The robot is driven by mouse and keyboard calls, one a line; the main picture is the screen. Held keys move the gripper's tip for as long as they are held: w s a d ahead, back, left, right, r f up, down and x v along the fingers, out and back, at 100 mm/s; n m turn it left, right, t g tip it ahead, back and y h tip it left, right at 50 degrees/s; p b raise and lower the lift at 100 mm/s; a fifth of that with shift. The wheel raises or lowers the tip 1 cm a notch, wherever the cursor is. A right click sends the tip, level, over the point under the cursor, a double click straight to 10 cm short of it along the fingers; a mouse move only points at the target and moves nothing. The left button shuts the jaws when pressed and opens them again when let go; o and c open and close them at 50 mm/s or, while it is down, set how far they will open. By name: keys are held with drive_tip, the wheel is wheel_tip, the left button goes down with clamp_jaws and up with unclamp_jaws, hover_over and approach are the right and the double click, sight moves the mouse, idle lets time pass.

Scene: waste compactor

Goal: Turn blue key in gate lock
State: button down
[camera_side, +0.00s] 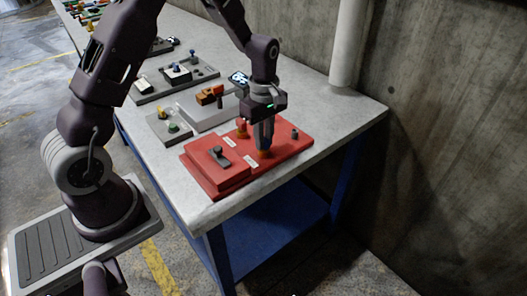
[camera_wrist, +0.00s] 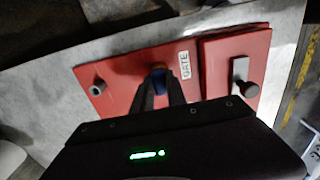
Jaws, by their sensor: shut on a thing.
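The red gate panel (camera_side: 200,174) lies on the near end of the grey table. A white GATE label (camera_wrist: 185,65) shows on it in the wrist view. My gripper (camera_side: 263,150) points straight down over the panel, at the brass-coloured lock (camera_side: 264,154). In the wrist view my gripper's fingers (camera_wrist: 159,82) are shut around the blue key (camera_wrist: 158,66), of which only a small blue part shows at the fingertips. The key is at the lock beside the GATE label; how deep it sits and its turn angle are hidden by the fingers.
A raised red block with a dark lever (camera_side: 219,155) is on the panel's left part. Grey panels with knobs (camera_side: 170,128) stand behind. A pipe (camera_side: 348,45) and concrete wall border the table.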

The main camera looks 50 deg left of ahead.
drive_tip(key=n, duration=0.4)
drive_tip(key=shift+n, duration=0.3)
drive_tip(key=n, duration=0.3)
drive_tip(key=shift+n, duration=0.4)
drive_tip(key=n, duration=0.5)
drive_tip(key=shift+n, duration=2.1)
drive_tip(key=shift+f, duration=0.1)
drive_tip(key=c, duration=1.3)
unclamp_jaws()
drive_tip(key=shift+o, duration=0.2)
drive_tip(key=shift+c, duration=0.4)
